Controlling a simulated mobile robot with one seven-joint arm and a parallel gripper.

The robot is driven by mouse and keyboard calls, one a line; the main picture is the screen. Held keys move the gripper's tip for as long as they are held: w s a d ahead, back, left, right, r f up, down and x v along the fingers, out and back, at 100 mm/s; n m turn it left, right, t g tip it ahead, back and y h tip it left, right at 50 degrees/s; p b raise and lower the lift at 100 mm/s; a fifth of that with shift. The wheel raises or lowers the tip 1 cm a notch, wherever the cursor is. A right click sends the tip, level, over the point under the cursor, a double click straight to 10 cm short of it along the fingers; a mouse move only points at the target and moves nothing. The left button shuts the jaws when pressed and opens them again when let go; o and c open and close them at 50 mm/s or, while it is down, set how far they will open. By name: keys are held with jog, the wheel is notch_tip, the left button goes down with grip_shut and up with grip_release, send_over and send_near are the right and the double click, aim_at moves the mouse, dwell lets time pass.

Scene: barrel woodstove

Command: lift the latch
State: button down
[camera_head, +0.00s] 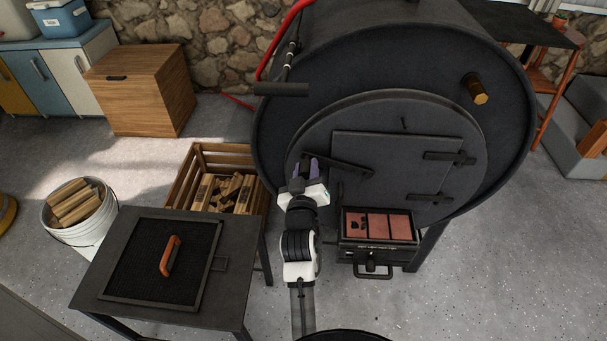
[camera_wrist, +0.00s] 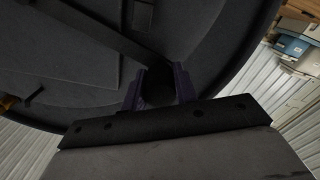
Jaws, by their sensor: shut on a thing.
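The latch (camera_head: 348,167) is a dark flat bar across the left edge of the stove door (camera_head: 395,155). It slopes slightly down to the right over the closed-looking door. My gripper (camera_head: 306,168) is at the latch's left end, with its purple fingers around it. In the wrist view the latch bar (camera_wrist: 105,38) runs from the upper left down to the fingers. There my gripper (camera_wrist: 158,88) is shut on the dark end of the latch, which is partly hidden between the fingers.
The barrel stove (camera_head: 300,50) fills the middle. A black table (camera_head: 226,290) with a mesh lid, a wood crate (camera_head: 210,150) and a bucket of logs (camera_head: 92,235) stand to the left.

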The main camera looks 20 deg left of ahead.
jog(key=w+d+r+m+p, duration=0.1)
jog(key=d+r+m+p, duration=0.3)
jog(key=r, duration=0.4)
jog(key=shift+w+d+m, duration=0.3)
jog(key=shift+d+m, duration=0.25)
jog(key=shift+m, duration=0.75)
jog(key=shift+r, duration=0.1)
jog(key=c, duration=1.2)
grip_release()
jog(key=shift+d, duration=0.1)
jog(key=shift+o, duration=0.6)
jog(key=shift+s+f, duration=0.1)
jog(key=shift+f, duration=0.1)
